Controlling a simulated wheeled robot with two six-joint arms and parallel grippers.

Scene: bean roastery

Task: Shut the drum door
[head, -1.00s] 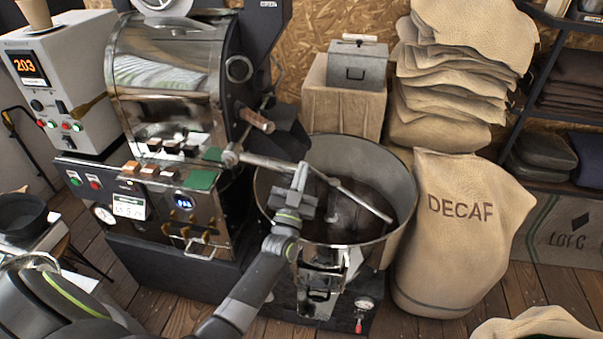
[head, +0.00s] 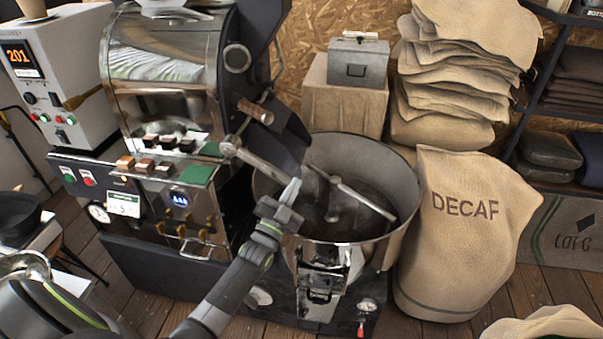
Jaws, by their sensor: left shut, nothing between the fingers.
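The roaster's steel drum housing (head: 165,75) stands at the left. On its right front side are a wooden handle (head: 256,111) and a dark panel (head: 288,138) angled out over the round cooling bin; it may be the drum door, but I cannot tell for sure. A metal bar (head: 258,161) with a round knob at its left end slopes down to the right from the roaster front. My left gripper (head: 291,190) is shut and empty, its fingertips at the lower end of this bar; whether they touch is unclear. My right gripper is not in view.
The cooling bin (head: 400,190) with stirring arms (head: 362,199) stands right beside my left gripper. A DECAF sack (head: 462,240) stands to its right. A grey metal box (head: 359,65) sits behind it. The control box (head: 55,70) at the left reads 201.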

